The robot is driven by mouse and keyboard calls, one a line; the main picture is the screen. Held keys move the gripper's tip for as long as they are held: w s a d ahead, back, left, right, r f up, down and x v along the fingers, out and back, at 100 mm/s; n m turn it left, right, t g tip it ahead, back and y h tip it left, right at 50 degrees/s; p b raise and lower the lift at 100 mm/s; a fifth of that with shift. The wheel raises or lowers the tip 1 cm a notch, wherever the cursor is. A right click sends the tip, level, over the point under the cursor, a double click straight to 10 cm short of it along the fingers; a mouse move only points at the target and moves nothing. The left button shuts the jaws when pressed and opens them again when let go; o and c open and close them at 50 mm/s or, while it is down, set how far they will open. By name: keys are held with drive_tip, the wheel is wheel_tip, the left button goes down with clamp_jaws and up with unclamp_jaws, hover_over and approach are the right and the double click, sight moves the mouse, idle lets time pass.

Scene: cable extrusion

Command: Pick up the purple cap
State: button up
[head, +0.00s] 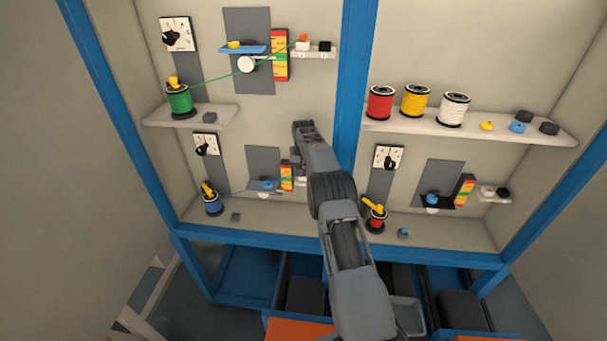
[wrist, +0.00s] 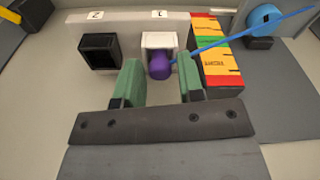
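The purple cap (wrist: 159,65) sits in the mouth of a white square holder (wrist: 159,42) marked 1 in the wrist view. My gripper (wrist: 159,72) is open, with a green finger to the left and right of the cap. I cannot tell how far the fingertips reach along the cap's depth. In the head view my arm's end covers part of the lower left station, and I cannot make out the cap there.
A black holder (wrist: 100,51) marked 2 stands left of the white one. A red, yellow and green block (wrist: 215,58) stands close to the right finger. A blue cable (wrist: 250,31) runs from the cap's area to a blue wheel (wrist: 264,19). A blue post (head: 356,80) rises beside my arm.

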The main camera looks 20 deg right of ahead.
clamp_jaws()
drive_tip(key=shift+r, duration=0.15)
drive_tip(key=shift+r, duration=0.55)
drive_tip(key=s+a+r+b, duration=0.6)
drive_tip(key=s+r+b, duration=0.2)
drive_tip(key=s+r, duration=0.3)
drive_tip(key=shift+s+a+r, duration=0.2)
drive_tip(key=shift+s+r, duration=0.15)
drive_tip(key=shift+s, duration=0.35)
